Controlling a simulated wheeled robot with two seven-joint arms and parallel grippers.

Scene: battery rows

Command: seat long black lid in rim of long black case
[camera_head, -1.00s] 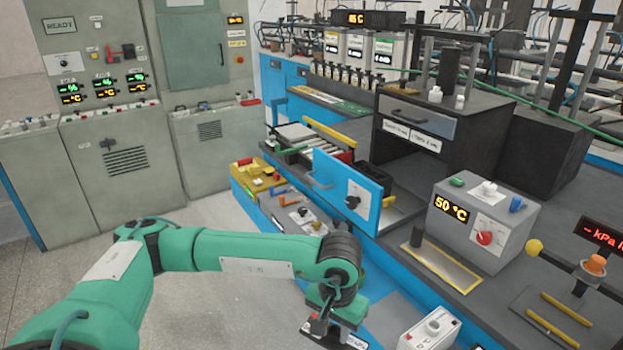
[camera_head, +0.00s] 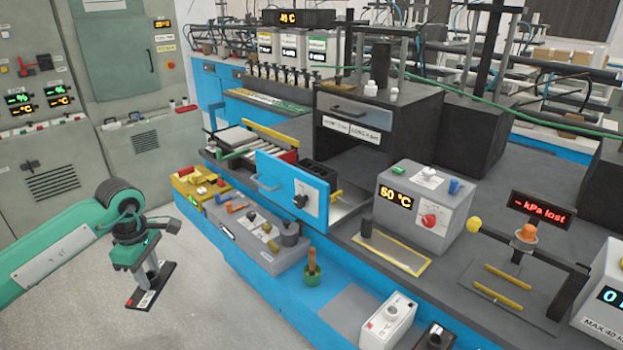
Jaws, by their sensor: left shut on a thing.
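My left gripper (camera_head: 148,272) hangs over the grey floor at the left, clear of the bench. It is shut on the long black lid (camera_head: 164,276), a flat dark plate with a white label and a small red mark. The lid is held roughly level, with nothing under it but floor. A black case with openings in its top (camera_head: 320,172) shows partly behind the blue door panel, well to the right of the lid; I take it for the long black case, but cannot be sure. My right gripper is not in view.
The blue bench front (camera_head: 262,297) runs diagonally to the right of my arm. The open blue door (camera_head: 291,189) juts out before the black oven (camera_head: 372,125). A grey tool box (camera_head: 245,240) and a heater box (camera_head: 425,208) stand there. Floor around the gripper is free.

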